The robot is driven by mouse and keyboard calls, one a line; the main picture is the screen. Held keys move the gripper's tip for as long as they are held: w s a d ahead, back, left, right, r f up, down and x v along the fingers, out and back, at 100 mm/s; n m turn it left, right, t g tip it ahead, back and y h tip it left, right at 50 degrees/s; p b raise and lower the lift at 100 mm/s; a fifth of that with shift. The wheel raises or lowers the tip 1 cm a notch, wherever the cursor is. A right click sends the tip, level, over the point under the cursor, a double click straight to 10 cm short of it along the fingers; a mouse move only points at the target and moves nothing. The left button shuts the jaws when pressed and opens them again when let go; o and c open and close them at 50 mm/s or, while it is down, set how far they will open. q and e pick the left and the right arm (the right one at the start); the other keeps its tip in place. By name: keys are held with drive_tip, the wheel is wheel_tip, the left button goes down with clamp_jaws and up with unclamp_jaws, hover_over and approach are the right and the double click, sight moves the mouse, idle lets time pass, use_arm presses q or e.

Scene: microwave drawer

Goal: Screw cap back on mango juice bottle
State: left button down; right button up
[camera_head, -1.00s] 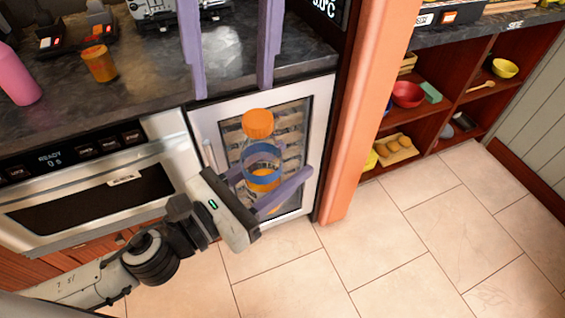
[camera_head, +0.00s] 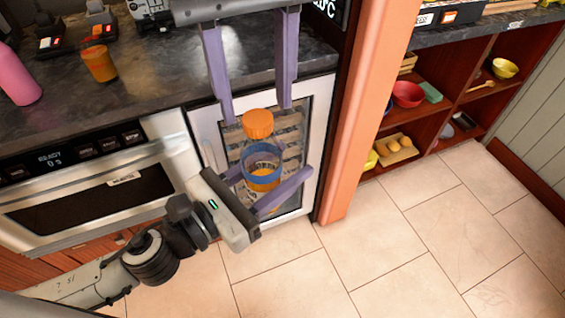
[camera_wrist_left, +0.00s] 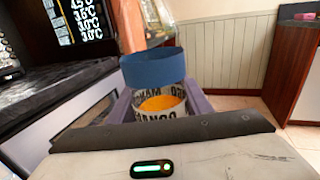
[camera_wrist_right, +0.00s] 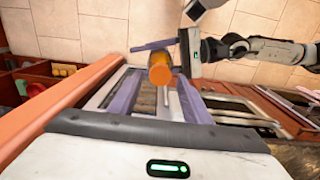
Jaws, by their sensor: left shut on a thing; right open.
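The mango juice bottle (camera_head: 262,158) is clear with a blue band and orange juice inside. It is gripped upright, a little tilted, in front of the glass-door cabinet. My left gripper (camera_head: 266,182) is shut around its body; the left wrist view shows its label (camera_wrist_left: 160,115). The orange cap (camera_head: 258,123) sits at the bottle's top; whether it is threaded on cannot be told. My right gripper (camera_head: 256,113) is open and empty, its purple fingers pointing down towards the cap from above. In the right wrist view the cap (camera_wrist_right: 160,68) shows beyond the fingertips, between their lines.
The dark counter (camera_head: 160,85) holds an orange cup (camera_head: 99,64) and a pink bottle (camera_head: 18,80). An oven (camera_head: 100,185) is left of the glass-door cabinet (camera_head: 318,140). An orange pillar (camera_head: 365,110) stands right of it. Tiled floor is clear at right.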

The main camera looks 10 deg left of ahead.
drive_tip(key=shift+f, duration=1.2)
